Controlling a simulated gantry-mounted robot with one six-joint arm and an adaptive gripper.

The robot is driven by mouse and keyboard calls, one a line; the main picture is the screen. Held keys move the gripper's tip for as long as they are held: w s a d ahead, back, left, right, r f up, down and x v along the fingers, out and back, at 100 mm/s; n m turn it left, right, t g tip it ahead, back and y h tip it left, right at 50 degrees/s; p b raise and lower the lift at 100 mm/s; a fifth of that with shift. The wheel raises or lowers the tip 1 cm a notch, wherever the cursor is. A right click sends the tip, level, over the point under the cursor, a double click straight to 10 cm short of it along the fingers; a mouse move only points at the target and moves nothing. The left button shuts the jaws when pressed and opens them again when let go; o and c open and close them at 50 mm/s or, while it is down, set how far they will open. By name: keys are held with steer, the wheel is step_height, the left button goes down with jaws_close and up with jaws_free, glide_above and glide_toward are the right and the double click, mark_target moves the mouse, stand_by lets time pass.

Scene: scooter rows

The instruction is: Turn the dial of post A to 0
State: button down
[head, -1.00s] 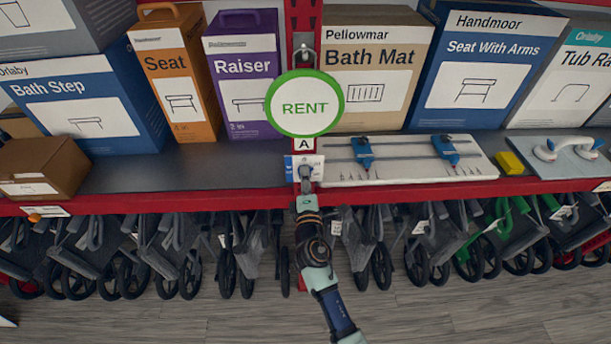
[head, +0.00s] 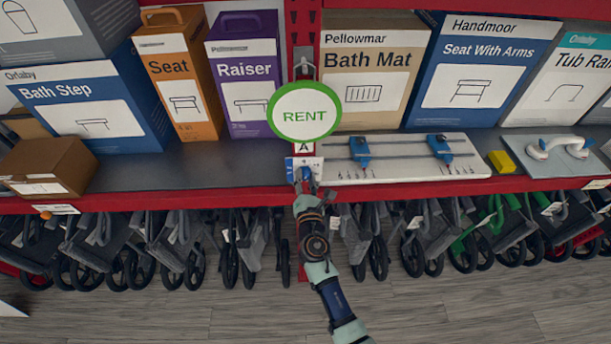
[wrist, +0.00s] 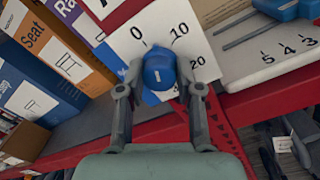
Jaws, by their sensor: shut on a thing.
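The dial of post A is a round blue knob (wrist: 158,70) on a white plate (wrist: 108,61) with printed numbers 0, 10 and 20. Its short white mark points up in the wrist view, roughly between 0 and 10; the exact reading is unclear. My gripper (wrist: 159,90) is shut on the dial, with one finger on each side. In the head view my gripper (head: 304,184) is at the plate below the label A (head: 303,148), and it hides most of the dial.
A round RENT sign (head: 304,112) hangs just above the plate. To the right a white board (head: 400,170) carries two blue sliders. Boxes line the shelf, and a brown box (head: 48,168) sits at left. Folded wheeled frames fill the space below the red shelf edge (head: 200,200).

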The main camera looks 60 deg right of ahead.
steer(key=shift+n+p, duration=0.9)
steer(key=shift+n, duration=1.4)
steer(key=shift+f, duration=0.1)
steer(key=c, duration=0.8)
jaws_free()
steer(key=shift+o, duration=0.2)
steer(key=v, duration=1.2)
steer(key=shift+r, duration=0.25)
